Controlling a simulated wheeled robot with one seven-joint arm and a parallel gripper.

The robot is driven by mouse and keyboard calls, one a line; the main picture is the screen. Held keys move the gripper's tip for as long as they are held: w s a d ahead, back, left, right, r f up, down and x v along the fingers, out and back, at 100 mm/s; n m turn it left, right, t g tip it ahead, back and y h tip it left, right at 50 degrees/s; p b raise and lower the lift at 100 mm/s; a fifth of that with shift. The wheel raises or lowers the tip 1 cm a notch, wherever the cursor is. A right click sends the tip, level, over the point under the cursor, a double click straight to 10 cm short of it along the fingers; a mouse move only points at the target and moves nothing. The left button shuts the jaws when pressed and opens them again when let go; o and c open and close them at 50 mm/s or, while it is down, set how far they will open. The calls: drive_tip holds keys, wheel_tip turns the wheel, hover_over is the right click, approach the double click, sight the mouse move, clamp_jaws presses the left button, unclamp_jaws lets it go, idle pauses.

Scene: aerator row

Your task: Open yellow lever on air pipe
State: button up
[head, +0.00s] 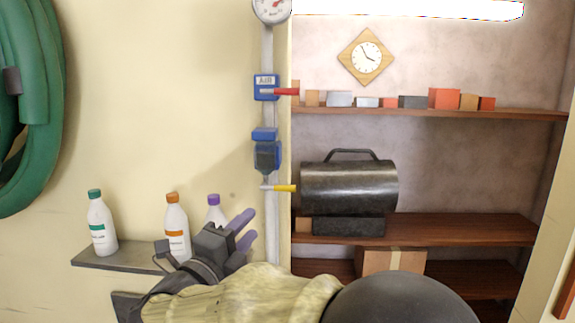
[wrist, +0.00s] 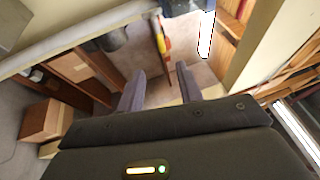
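The air pipe (head: 269,220) runs up the cream wall in the head view. The yellow lever (head: 282,188) sits low on it, crosswise to the pipe and pointing right. It also shows in the wrist view (wrist: 160,40), beyond and between the fingers. My gripper (head: 246,236) is open and empty, below and left of the lever in the head view, with its purple-grey fingers apart. The fingers also show in the wrist view (wrist: 160,88). Nothing touches the lever.
A red lever (head: 286,91) on a blue valve marked AIR and a blue filter (head: 266,153) are higher on the pipe. A dark tank (head: 350,187) stands right of the yellow lever. Bottles (head: 101,228) stand on a small shelf (head: 90,259) at left.

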sight(283, 190)
idle(0.3)
drive_tip(key=p+x, duration=0.8)
drive_tip(key=x, duration=0.9)
drive_tip(key=shift+w+d+r, duration=0.15)
drive_tip(key=shift+d, duration=0.05)
clamp_jaws()
